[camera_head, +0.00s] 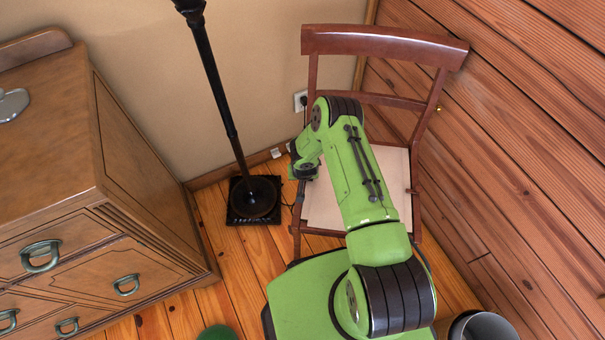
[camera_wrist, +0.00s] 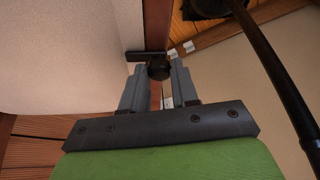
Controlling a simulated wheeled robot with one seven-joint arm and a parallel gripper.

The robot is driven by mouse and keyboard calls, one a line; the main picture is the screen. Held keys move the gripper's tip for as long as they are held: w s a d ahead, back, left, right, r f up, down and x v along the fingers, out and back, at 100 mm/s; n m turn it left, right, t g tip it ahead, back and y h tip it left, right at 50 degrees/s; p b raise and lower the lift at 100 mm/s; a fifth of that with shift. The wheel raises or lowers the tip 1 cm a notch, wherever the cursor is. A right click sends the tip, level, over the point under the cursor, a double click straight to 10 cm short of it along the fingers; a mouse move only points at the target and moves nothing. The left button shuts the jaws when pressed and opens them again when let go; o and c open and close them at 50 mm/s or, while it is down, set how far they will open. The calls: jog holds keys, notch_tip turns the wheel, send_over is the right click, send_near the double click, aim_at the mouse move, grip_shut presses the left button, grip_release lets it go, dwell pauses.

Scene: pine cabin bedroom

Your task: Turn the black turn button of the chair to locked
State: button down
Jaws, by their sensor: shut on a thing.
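The chair (camera_head: 385,40) is dark red-brown wood with a pale seat (camera_head: 325,205) and stands in the corner. In the wrist view its pale seat (camera_wrist: 60,55) is at left, beside a brown rail (camera_wrist: 157,25). The black turn button (camera_wrist: 146,57) is at this rail, a short bar with a round knob. Its bar points left, reaching to the seat's edge. My gripper (camera_wrist: 158,70) is shut on the knob, one grey finger on each side. In the head view my gripper is at the seat's left side, and my arm hides the button and part of the seat.
A wooden dresser (camera_head: 140,150) stands at left. A black lamp stand (camera_head: 255,198) is between it and the chair, close to my gripper; its pole (camera_wrist: 275,75) shows in the wrist view. A plank wall (camera_head: 520,130) borders the right. A grey bin (camera_head: 482,328) is at bottom right.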

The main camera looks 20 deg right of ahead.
jog(key=shift+w+d, duration=0.1)
jog(key=shift+w, duration=0.1)
jog(key=c, duration=0.9)
grip_release()
jog(key=shift+s, duration=0.1)
jog(key=shift+o, duration=0.2)
jog(key=p+v, duration=0.5)
jog(key=v, duration=1)
jog(key=shift+r+p, duration=0.3)
jog(key=shift+r, duration=0.05)
notch_tip(320, 180, up, 32)
jog(key=s+d+p, duration=0.2)
jog(key=s+p, duration=0.1)
jog(key=p, duration=0.2)
jog(key=s+r+n+t+p, duration=0.1)
jog(key=s+r+p, duration=0.3)
jog(key=s+r, duration=1.3)
jog(key=s+a+n, duration=0.1)
jog(key=s, duration=0.3)
jog(key=shift+s+r+y, duration=0.2)
jog(key=shift+r+y, duration=0.2)
